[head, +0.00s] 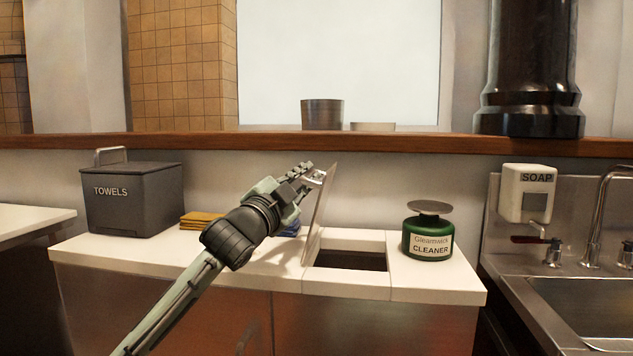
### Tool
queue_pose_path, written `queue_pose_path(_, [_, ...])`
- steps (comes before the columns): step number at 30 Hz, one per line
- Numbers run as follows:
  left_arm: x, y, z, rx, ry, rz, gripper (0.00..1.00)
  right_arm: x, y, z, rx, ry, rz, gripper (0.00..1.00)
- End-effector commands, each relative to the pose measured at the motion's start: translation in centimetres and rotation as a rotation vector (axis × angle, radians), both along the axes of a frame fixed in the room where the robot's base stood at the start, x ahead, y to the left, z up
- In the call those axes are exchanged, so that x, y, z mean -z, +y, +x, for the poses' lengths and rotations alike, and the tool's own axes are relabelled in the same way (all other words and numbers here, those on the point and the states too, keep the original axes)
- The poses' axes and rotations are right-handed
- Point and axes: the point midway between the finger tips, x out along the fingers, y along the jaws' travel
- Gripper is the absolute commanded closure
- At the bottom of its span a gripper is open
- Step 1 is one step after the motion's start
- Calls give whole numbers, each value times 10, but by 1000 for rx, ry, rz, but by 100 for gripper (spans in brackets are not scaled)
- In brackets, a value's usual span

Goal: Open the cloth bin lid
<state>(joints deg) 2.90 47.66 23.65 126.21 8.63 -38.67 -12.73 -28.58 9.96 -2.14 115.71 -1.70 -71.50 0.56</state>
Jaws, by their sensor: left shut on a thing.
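The cloth bin lid (319,218) is a thin flat panel standing almost upright and leaning a little to the right. It rises from the left edge of a dark rectangular opening (350,260) in the white counter. My left gripper (316,178) is shut on the upper part of the lid, reaching it from the left side. The exact grip is small and partly hidden by the fingers. The opening is uncovered. My right gripper is not in view.
A grey TOWELS box (132,207) stands on the counter's left. Folded yellow cloths (200,219) and blue cloths (290,229) lie behind my arm. A green cleaner container (427,240) stands right of the opening. A sink (590,305) and soap dispenser (526,193) are farther right.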

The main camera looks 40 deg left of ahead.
Motion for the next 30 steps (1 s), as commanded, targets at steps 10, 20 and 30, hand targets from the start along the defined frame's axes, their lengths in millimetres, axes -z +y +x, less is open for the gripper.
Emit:
queue_pose_path(10, [1,8,-5,0,-32,-58,100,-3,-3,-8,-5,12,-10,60])
queue_pose_path(20, [2,8,-5,1,-33,-59,100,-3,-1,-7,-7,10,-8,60])
queue_pose_path(30, [1,8,-5,0,-33,-58,68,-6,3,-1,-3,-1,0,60])
